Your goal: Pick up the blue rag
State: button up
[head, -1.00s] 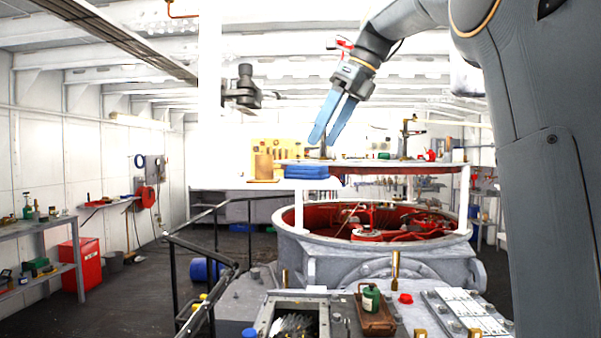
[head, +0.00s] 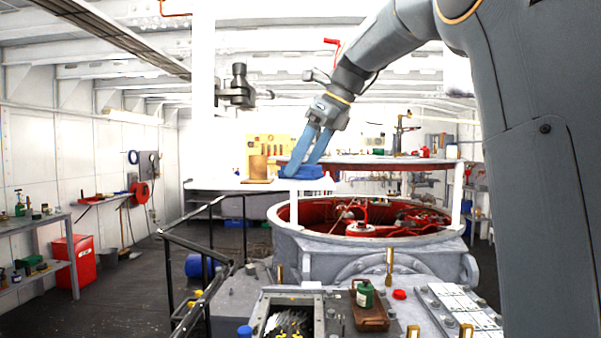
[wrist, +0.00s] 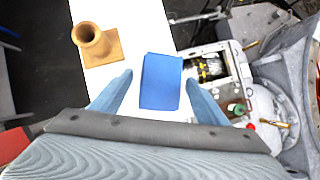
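The blue rag (head: 311,173) lies as a folded, flat rectangle on a white surface (head: 225,185) in the head view. In the wrist view the rag (wrist: 160,84) shows near the middle, between my two blue fingers. My gripper (head: 301,168) is open, pointing down at the rag, with its fingertips at or just above it. In the wrist view my gripper (wrist: 159,78) has one finger on each side of the rag, with a gap on the left. Whether the fingers touch the rag I cannot tell.
A wooden block with an upright cylinder (wrist: 98,46) stands left of the rag. A round red-edged shelf (head: 400,163) is behind and to the right. Black railings (head: 195,250) stand in front. An open box (head: 290,312) and a green bottle (head: 364,294) are nearer.

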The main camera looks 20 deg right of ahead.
jog(key=c, duration=1.1)
jog(key=shift+r, duration=0.1)
notch_tip(320, 180, up, 28)
jog(key=p, duration=1.2)
jog(key=shift+p, duration=0.3)
jog(key=shift+s, duration=0.1)
